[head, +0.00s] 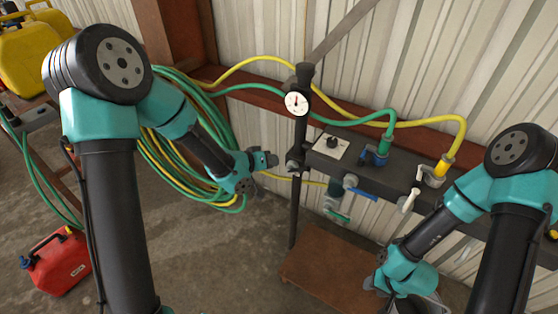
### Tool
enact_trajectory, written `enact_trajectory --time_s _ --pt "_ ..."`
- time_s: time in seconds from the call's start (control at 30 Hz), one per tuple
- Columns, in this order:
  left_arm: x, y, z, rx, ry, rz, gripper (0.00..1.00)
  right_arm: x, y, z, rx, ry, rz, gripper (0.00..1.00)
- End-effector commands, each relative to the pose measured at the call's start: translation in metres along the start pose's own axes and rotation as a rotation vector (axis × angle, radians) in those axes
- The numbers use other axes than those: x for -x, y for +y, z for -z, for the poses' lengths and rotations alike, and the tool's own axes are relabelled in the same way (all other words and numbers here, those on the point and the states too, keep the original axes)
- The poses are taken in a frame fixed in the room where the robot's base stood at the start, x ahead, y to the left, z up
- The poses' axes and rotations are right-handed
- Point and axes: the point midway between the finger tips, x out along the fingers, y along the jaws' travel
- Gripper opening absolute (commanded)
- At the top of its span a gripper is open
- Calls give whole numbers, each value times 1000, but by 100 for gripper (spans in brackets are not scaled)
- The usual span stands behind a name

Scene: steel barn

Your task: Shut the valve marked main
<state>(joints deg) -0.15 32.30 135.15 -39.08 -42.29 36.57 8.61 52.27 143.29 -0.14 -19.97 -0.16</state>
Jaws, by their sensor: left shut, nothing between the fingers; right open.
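A dark manifold bar (392,176) runs along the wall with several fittings. Below it are a lever with a blue handle (362,193), one with a green handle (339,216) and one with a white handle (410,200). No label reading main is legible, so I cannot tell which valve is main. My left gripper (272,159) is shut and empty, just left of the upright pipe and the bar's left end. My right gripper (371,284) is open, low in front of the wall, below the levers and apart from them; its fingers show only partly.
A white plate with a black knob (330,147) sits on the bar. Green and yellow hoses (170,165) hang coiled behind my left arm. A brown board (318,268) lies below; a red can (60,262) stands left.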

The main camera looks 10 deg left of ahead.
Motion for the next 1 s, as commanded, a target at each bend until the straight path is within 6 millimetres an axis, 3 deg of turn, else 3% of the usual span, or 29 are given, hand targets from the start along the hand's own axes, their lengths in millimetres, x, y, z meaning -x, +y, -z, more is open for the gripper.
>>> enact_trajectory --time_s 1.0 --pt "2 -6 1 -92 0 62 0 0 0 0 0 0 0 43"
